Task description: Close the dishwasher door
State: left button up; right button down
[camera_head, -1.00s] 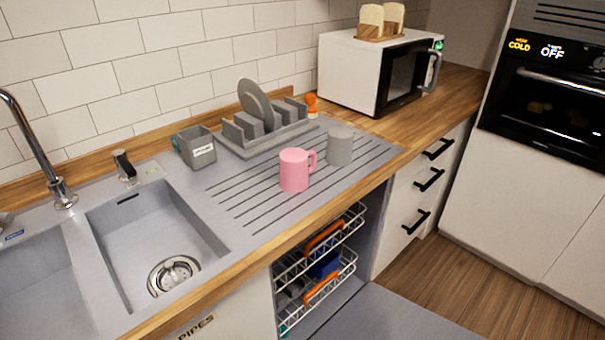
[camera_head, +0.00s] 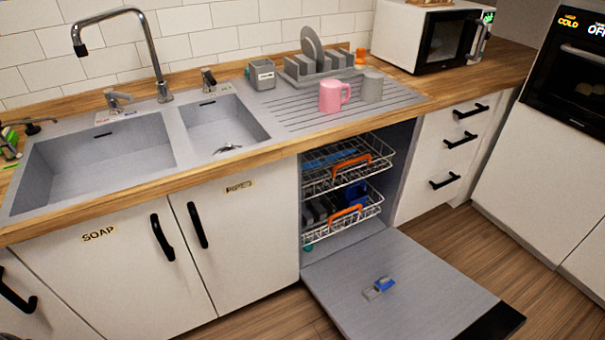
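The dishwasher door (camera_head: 400,277) is folded fully down and lies flat, low above the floor, in front of the open dishwasher. Its inner grey face is up, with a small blue and grey part (camera_head: 380,288) on it and a dark strip at its outer edge. Two wire racks show inside the dishwasher, an upper one (camera_head: 345,165) and a lower one (camera_head: 342,217), each with an orange handle. Both racks appear to sit inside the cavity. Dishes, some blue, are in them. Neither of my grippers is in view.
Cabinet doors marked SOAP (camera_head: 110,270) and PIPES (camera_head: 245,225) are left of the dishwasher. Drawers (camera_head: 450,150) with black handles are to its right. A pink mug (camera_head: 331,97) and a grey mug (camera_head: 372,88) stand on the drainboard above. Wooden floor (camera_head: 455,245) is clear to the right.

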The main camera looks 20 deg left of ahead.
aim_at(429, 300)
jog(key=l+u, duration=0.15)
jog(key=l, duration=0.3)
jog(key=k+l+u, duration=0.2)
jog(key=l, duration=0.2)
jog(key=l+u, duration=0.15)
jog(key=l, duration=0.25)
jog(key=k+l+u, duration=0.2)
jog(key=l, duration=0.2)
jog(key=i+l+u, duration=0.15)
jog(key=l+u, duration=0.15)
jog(key=l, duration=0.5)
jog(key=l+u, duration=0.3)
jog(key=l, duration=0.5)
jog(key=i+l+u, duration=0.15)
jog(key=i+l, duration=0.25)
jog(key=i+l+u, duration=0.1)
jog(key=i+l, duration=0.25)
jog(key=l, duration=0.15)
